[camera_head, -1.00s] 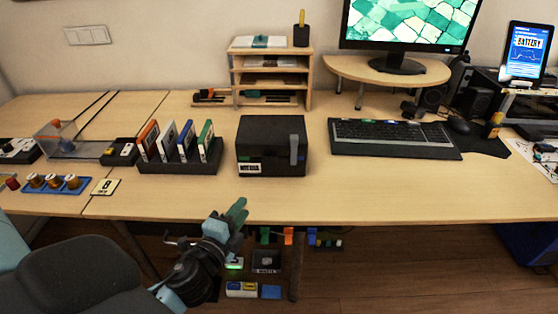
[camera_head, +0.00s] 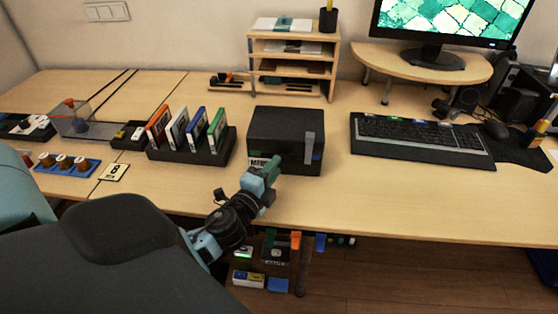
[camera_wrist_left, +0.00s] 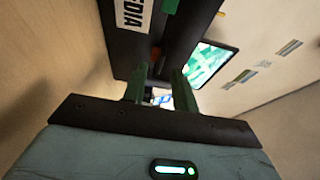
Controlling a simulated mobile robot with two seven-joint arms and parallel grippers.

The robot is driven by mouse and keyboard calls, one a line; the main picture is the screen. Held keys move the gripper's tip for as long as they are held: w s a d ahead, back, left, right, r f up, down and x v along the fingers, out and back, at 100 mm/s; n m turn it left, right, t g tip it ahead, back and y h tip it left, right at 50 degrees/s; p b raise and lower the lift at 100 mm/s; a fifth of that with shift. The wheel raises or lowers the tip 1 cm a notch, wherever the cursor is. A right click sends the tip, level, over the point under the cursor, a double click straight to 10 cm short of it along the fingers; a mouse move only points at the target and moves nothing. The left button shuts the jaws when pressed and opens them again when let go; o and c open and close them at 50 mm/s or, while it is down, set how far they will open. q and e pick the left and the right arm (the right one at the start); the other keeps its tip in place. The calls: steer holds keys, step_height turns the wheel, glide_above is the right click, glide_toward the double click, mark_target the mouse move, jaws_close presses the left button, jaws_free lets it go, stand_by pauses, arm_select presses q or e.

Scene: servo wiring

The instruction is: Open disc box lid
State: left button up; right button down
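The disc box (camera_head: 285,132) is a black box on the desk with a white label on its lower left front and a grey strip (camera_head: 309,148) down the right of its front. Its lid looks shut. My left gripper (camera_head: 268,172) is just in front of the box's lower front, left of the grey strip. In the left wrist view its two green fingers (camera_wrist_left: 160,86) stand apart, with nothing clearly held between them. The dark box (camera_wrist_left: 128,35) with its label looms just beyond them; contact cannot be told. My right gripper is not in view.
A black rack (camera_head: 190,154) of several coloured cases stands left of the box. A keyboard (camera_head: 420,138) lies to the right and a wooden shelf (camera_head: 294,62) stands behind. The desk (camera_head: 400,200) is bare in front of the keyboard.

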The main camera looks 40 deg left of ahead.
arm_select(q)
steer(key=shift+w+a, duration=0.15)
steer(key=shift+w, duration=0.7)
steer(key=shift+w+a, duration=0.15)
steer(key=shift+w, duration=0.7)
jaws_close()
